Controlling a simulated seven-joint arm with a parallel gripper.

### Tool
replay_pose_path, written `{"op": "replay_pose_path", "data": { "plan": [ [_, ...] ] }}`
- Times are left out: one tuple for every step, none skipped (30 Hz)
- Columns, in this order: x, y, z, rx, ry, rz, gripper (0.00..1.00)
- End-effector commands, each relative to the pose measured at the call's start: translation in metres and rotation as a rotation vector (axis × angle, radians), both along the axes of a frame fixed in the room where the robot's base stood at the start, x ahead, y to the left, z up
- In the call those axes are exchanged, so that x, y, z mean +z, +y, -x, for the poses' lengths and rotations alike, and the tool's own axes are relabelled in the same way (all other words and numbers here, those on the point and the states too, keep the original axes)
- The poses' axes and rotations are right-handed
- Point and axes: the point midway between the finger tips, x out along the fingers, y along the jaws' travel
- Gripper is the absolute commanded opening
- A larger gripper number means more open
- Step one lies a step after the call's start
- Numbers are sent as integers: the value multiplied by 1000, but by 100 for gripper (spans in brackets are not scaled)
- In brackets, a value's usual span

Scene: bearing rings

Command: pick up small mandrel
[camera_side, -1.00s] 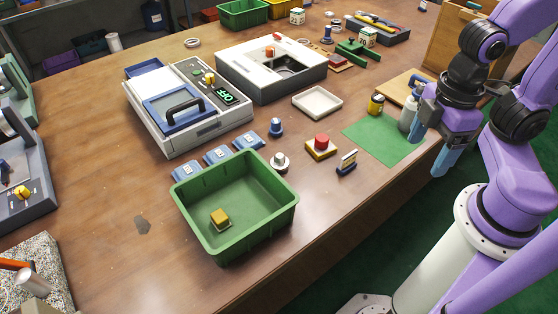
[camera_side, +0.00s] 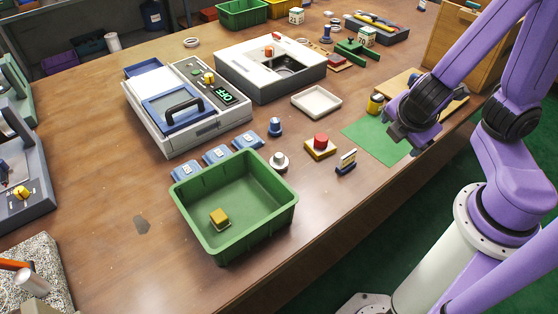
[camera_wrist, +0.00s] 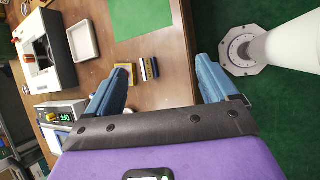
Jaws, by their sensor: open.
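Two small upright pieces stand on the table in the side view: a blue peg (camera_side: 276,127) behind the green bin, and a grey metal piece with a round flange (camera_side: 280,161) at the bin's back right corner. I cannot tell which is the small mandrel. My gripper (camera_side: 410,140) is over the green mat, well to the right of both, its fingers mostly hidden in that view. In the wrist view my gripper (camera_wrist: 163,68) has its blue fingers wide apart with nothing between them. Neither peg shows clearly there.
The green bin (camera_side: 240,240) holds a yellow block. A red-button box (camera_side: 320,145) and a small blue rack (camera_side: 346,162) stand between the pegs and the green mat (camera_side: 365,135). A white tray (camera_side: 317,101) lies behind. Front table is clear.

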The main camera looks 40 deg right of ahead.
Motion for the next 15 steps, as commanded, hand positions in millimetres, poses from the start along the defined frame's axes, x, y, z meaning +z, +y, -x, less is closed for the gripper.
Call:
{"op": "replay_pose_path", "data": {
  "plan": [
    [-5, -2, -12, 69, -23, 89, 86],
    [-7, -2, -19, 110, -41, 136, 86],
    [-9, -2, -29, 167, -63, 196, 86],
    [-11, -1, -36, 210, -78, 239, 86],
    [-13, 1, -43, 256, -95, 282, 86],
    [-16, 4, -52, 317, -116, 336, 86],
    [-18, 8, -59, 366, -131, 376, 86],
    [-20, 11, -65, 413, -146, 414, 86],
    [-24, 17, -74, 480, -164, 461, 86],
    [-27, 22, -79, 532, -178, 495, 86],
    [-31, 27, -85, 584, -192, 528, 86],
    [-36, 34, -91, 655, -208, 568, 86],
    [-41, 40, -96, 709, -219, 597, 86],
    [-46, 47, -100, 763, -230, 623, 86],
    [-53, 55, -104, 836, -242, 656, 86]
  ]
}}
